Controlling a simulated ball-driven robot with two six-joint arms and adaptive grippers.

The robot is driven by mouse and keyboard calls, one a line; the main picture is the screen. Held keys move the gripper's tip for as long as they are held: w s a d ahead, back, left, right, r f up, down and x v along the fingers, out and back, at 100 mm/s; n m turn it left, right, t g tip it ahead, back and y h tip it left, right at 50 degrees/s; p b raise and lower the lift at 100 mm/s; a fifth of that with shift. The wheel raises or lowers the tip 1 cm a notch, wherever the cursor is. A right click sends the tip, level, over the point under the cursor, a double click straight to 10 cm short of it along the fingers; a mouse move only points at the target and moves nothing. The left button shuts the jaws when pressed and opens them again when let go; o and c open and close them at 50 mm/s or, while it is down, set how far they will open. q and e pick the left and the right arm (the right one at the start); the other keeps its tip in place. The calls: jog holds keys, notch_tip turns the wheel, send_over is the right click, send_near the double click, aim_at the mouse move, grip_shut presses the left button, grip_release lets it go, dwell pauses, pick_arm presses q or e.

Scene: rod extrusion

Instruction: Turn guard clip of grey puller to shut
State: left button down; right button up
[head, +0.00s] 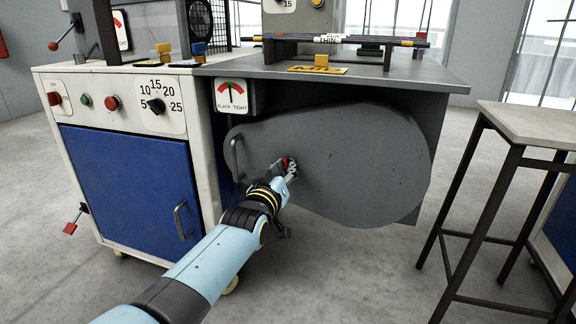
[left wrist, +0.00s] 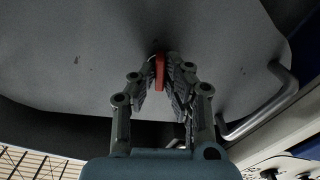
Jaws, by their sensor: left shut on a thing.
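The guard clip is a small red tab on the grey puller's rounded guard (head: 345,165). In the left wrist view the clip (left wrist: 160,72) stands upright between my fingers, against the guard's face. My left gripper (head: 288,170) is shut on it; in the left wrist view the fingers (left wrist: 163,82) pinch it from both sides. In the head view the fingers mostly hide the clip. My right gripper is in neither view.
A bar handle (head: 234,158) is on the guard's left edge, also in the left wrist view (left wrist: 268,108). A slack/tight gauge (head: 232,95) hangs above it. A white cabinet with a blue door (head: 130,185) stands left, a tall table (head: 530,125) right. Bare floor lies between.

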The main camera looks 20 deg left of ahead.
pick_arm(q)
jog(key=shift+r+n+p, duration=0.1)
jog(key=shift+n+p, duration=0.35)
jog(key=shift+n, duration=0.65)
jog(key=shift+n, duration=0.4)
jog(key=shift+n+p, duration=0.35)
jog(key=shift+n, duration=0.25)
